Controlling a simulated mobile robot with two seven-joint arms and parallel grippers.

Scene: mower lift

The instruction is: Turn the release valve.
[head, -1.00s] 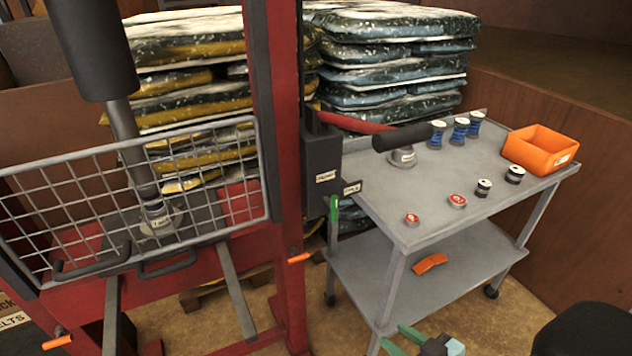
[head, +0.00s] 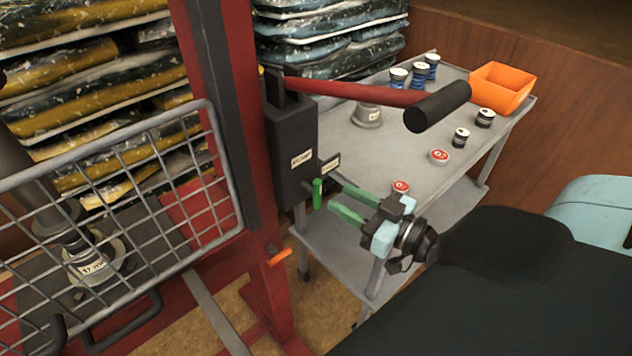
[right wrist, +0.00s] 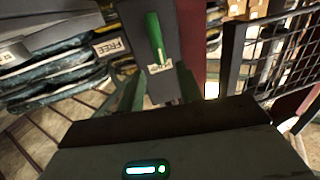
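The release valve is a small green lever (head: 317,194) on the lower part of the black pump box (head: 296,150) on the red press frame. It hangs about upright in the head view. The right wrist view shows the green lever (right wrist: 155,38) on the dark box, above and between my fingers. My right gripper (head: 338,200) has green fingers, spread apart and pointing at the lever from the right. The fingers (right wrist: 159,88) look empty, with a small gap to the lever. My left gripper is not in view.
A red pump handle (head: 350,92) with a black grip juts out above my right gripper. A grey cart (head: 385,150) with small cans and an orange bin (head: 502,88) stands behind. A wire guard (head: 120,220) is left, and an orange-tipped lever (head: 278,257) sits below.

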